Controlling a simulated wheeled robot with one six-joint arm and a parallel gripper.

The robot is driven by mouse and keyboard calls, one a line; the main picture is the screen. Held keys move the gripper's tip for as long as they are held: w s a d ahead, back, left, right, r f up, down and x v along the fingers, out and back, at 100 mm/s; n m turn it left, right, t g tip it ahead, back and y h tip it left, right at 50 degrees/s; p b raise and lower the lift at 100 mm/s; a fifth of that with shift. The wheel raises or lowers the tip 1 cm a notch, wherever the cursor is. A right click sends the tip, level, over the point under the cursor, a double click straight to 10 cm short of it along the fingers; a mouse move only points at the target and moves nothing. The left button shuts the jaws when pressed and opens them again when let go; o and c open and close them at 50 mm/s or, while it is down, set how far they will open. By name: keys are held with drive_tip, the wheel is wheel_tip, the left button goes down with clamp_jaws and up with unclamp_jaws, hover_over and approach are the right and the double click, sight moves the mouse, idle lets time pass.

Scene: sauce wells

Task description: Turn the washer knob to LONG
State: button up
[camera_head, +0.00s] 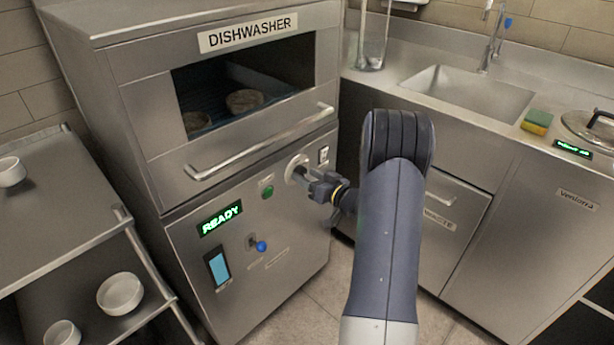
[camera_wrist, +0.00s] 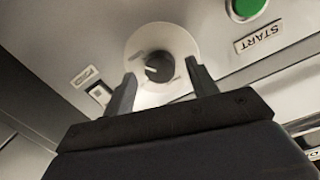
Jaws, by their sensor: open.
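The dishwasher (camera_head: 150,110) is a steel machine with a dark window and a lit READY display (camera_head: 221,218). Its round knob (camera_head: 294,168) on a pale disc sits on the lower front panel, partly hidden by my gripper (camera_head: 310,180). My gripper (camera_wrist: 160,85) is open, with one finger on each side of the knob's lower part in the picture. I cannot tell whether the fingers touch it. No LONG marking is readable.
A green START button (camera_wrist: 245,8) is beside the dial, and a small switch plate (camera_head: 323,154) is on its other side. A blue-tipped lever (camera_head: 261,246) is lower on the panel. The door handle (camera_head: 260,143) runs above. A counter with a sink (camera_head: 470,97) stands right.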

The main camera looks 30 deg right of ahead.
drive_tip(key=v, duration=0.9)
drive_tip(key=shift+s+p, duration=0.3)
drive_tip(key=shift+s, duration=0.15)
drive_tip(key=shift+d, duration=0.1)
drive_tip(key=x, duration=1.1)
drive_tip(key=shift+b, duration=0.4)
drive_tip(key=shift+s+d, duration=0.1)
